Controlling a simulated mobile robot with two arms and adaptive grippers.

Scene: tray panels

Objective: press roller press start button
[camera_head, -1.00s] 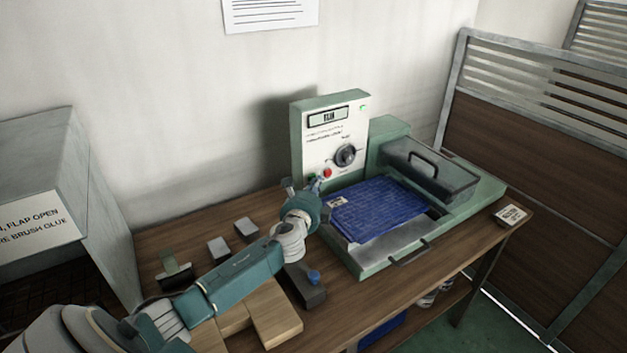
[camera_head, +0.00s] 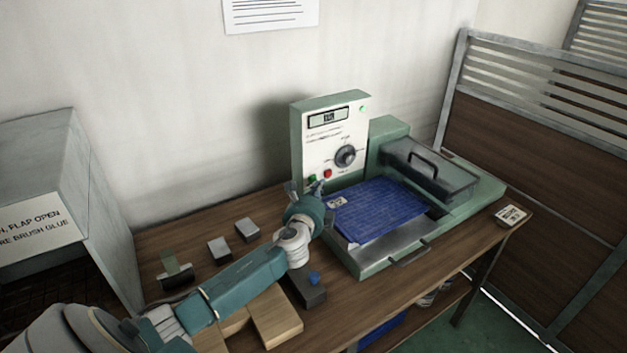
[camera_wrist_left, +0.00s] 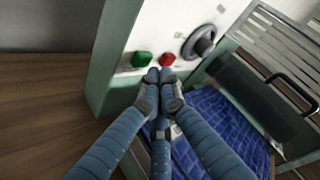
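The roller press control box (camera_head: 330,137) stands upright at the back of the table, with a display (camera_head: 328,117), a dark knob (camera_head: 345,156), a red button (camera_head: 327,174) and a green button (camera_head: 312,178). In the left wrist view the green button (camera_wrist_left: 141,59) is left of the red button (camera_wrist_left: 167,60). My left gripper (camera_head: 319,188) is just below these buttons, its fingers closed together and empty. In the left wrist view its fingertips (camera_wrist_left: 160,76) are below and between the buttons, apparently clear of the green one. My right gripper is out of view.
A blue panel (camera_head: 375,208) lies on the press bed, beside the clear hooded roller section (camera_head: 430,168). Small grey blocks (camera_head: 219,249) and wooden blocks (camera_head: 275,315) lie on the table at the left. A grey box (camera_head: 35,160) stands far left.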

